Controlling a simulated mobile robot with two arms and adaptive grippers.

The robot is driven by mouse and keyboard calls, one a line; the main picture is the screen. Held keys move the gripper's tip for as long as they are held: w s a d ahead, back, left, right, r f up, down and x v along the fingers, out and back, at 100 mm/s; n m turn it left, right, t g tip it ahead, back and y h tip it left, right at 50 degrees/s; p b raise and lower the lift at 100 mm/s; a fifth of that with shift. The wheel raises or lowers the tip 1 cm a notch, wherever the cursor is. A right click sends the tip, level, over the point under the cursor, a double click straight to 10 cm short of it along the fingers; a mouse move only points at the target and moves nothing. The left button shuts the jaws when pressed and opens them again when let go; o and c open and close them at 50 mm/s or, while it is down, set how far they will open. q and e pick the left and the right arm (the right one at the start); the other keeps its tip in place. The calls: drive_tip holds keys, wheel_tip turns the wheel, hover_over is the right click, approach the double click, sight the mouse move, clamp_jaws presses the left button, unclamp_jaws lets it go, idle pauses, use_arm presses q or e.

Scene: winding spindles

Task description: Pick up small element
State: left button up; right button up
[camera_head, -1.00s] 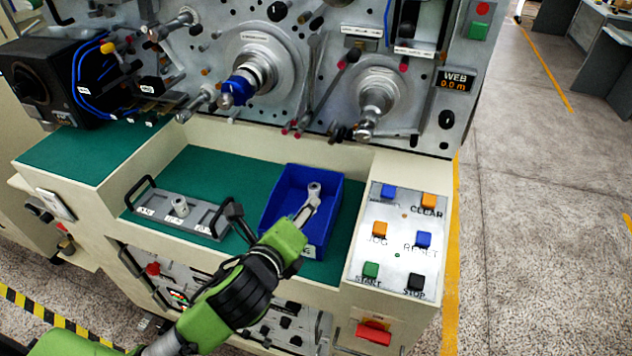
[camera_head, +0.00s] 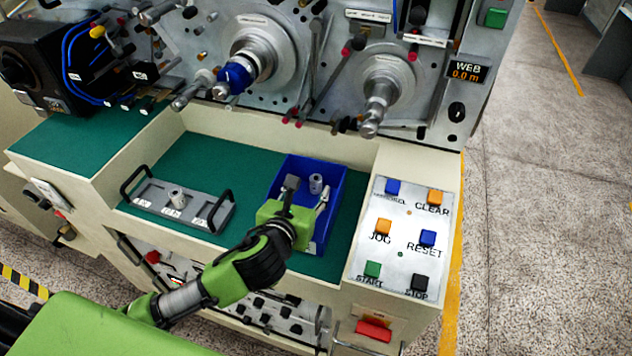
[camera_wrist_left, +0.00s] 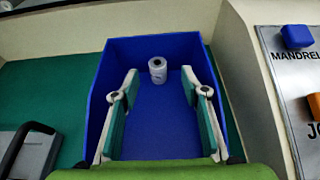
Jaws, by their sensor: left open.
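A small grey cylindrical element (camera_head: 316,183) stands upright in the blue bin (camera_head: 334,222), near its back wall. In the left wrist view the small element (camera_wrist_left: 157,69) shows at the far end of the bin floor, ahead of the fingers and a little right of the gap's left half. My left gripper (camera_head: 307,190) is open over the bin, its two fingers (camera_wrist_left: 157,92) spread apart with nothing between them. The fingers do not touch the element. My right gripper is not in view.
A button panel (camera_head: 398,262) is right of the bin. Spindles (camera_head: 376,110) stick out from the machine face above.

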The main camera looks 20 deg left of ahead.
sight(316, 179)
use_arm(q)
drive_tip(key=shift+a+p+x, duration=0.1)
drive_tip(key=shift+p+x, duration=0.25)
drive_tip(key=shift+x, duration=1.05)
drive_tip(key=shift+a+p+x, duration=0.15)
drive_tip(key=shift+p+x, duration=0.15)
drive_tip(key=shift+x, duration=1.15)
drive_tip(key=shift+s, duration=0.1)
drive_tip(key=c, duration=1.2)
